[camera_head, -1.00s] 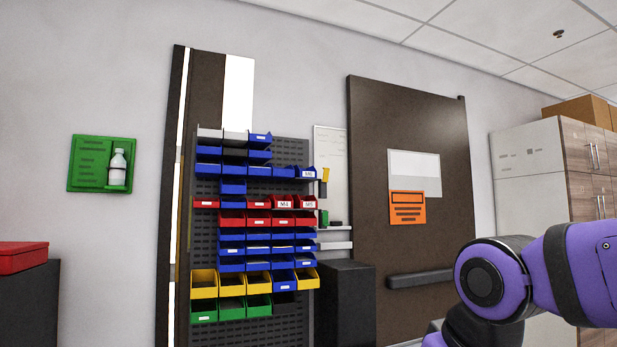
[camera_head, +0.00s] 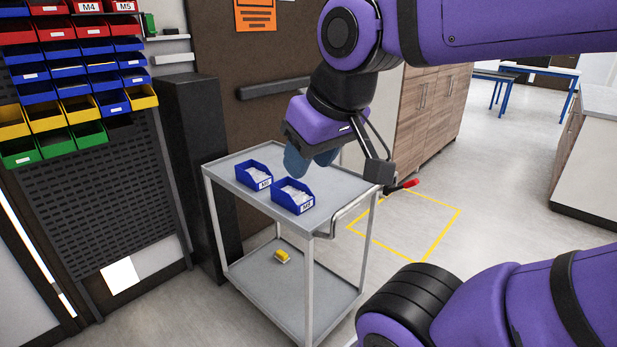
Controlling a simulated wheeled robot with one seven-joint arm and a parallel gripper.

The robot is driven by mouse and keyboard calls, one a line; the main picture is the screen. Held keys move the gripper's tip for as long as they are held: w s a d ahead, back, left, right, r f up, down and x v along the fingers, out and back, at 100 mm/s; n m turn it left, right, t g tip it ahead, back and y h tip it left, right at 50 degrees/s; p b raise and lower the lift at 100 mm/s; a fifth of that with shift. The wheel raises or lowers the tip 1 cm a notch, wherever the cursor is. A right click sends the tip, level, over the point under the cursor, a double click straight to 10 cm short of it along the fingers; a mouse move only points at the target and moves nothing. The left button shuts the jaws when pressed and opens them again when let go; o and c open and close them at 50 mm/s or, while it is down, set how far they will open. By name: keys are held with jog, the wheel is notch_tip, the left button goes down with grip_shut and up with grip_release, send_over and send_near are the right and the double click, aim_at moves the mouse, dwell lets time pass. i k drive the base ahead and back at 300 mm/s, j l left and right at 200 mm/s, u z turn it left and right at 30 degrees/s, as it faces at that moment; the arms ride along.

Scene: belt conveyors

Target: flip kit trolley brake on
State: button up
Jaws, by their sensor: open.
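The kit trolley (camera_head: 232,163) is a grey two-shelf cart in the middle of the view. A lever with a red grip (camera_head: 406,184) sticks out to the right at its right corner, near the bent push handle (camera_head: 350,212); it looks like the brake lever. My gripper (camera_head: 310,168) is open, with blue-grey fingers over the back of the top shelf, left of the lever and apart from it. Nothing shows between the fingers.
Two blue bins (camera_head: 293,196) stand on the top shelf below my gripper. A small yellow object (camera_head: 282,256) lies on the lower shelf. A dark cabinet (camera_head: 200,150) and bin rack (camera_head: 95,200) stand at left. A yellow floor outline (camera_head: 425,262) and clear floor lie at right.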

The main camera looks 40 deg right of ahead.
aim_at(414, 183)
jog(key=l+z, duration=0.35)
jog(key=l, duration=0.75)
jog(key=z, duration=0.85)
jog(key=i+l+u, duration=0.1)
jog(key=i+l, duration=0.1)
jog(key=l, duration=0.25)
jog(key=u, duration=0.05)
